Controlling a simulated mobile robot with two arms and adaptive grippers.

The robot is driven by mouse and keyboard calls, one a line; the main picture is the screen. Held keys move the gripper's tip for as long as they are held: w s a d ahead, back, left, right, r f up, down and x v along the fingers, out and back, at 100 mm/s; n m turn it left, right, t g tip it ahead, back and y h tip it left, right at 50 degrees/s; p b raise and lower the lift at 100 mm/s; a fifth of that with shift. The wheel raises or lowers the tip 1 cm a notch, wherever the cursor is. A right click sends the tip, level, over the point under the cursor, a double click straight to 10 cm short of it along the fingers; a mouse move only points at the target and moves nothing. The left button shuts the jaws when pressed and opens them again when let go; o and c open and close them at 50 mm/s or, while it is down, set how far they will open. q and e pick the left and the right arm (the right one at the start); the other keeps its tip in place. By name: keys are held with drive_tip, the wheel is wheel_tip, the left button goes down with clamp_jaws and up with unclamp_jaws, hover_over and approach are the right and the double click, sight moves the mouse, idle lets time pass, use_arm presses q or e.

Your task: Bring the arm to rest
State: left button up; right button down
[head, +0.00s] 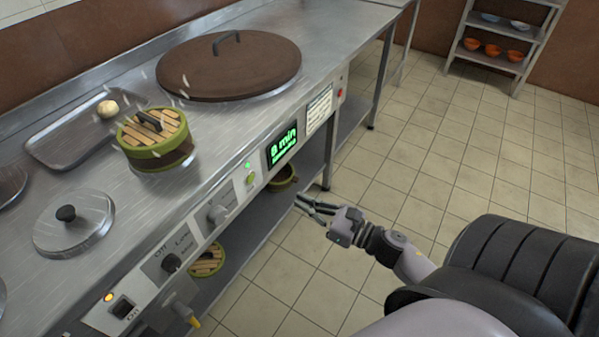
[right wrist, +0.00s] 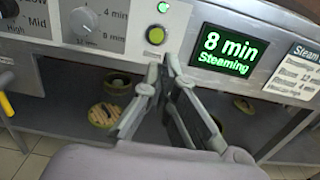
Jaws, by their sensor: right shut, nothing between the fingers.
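My right gripper (head: 300,203) is shut and empty. In the head view it is in front of the steel counter, at about the height of the control panel, and appears apart from it. In the right wrist view its fingertips (right wrist: 162,66) come together below a lit green button (right wrist: 156,36) and left of the green display (right wrist: 228,52), which reads "8 min Steaming". My right arm (head: 412,262) comes in from the lower right. My left gripper is not in view.
The counter holds a bamboo steamer (head: 157,160), a tray (head: 62,155) with a pale bun (head: 107,109), a large brown lid (head: 225,75) and a metal lid (head: 85,222). More steamers sit on the lower shelf (head: 240,265). The tiled floor (head: 440,170) to the right is clear.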

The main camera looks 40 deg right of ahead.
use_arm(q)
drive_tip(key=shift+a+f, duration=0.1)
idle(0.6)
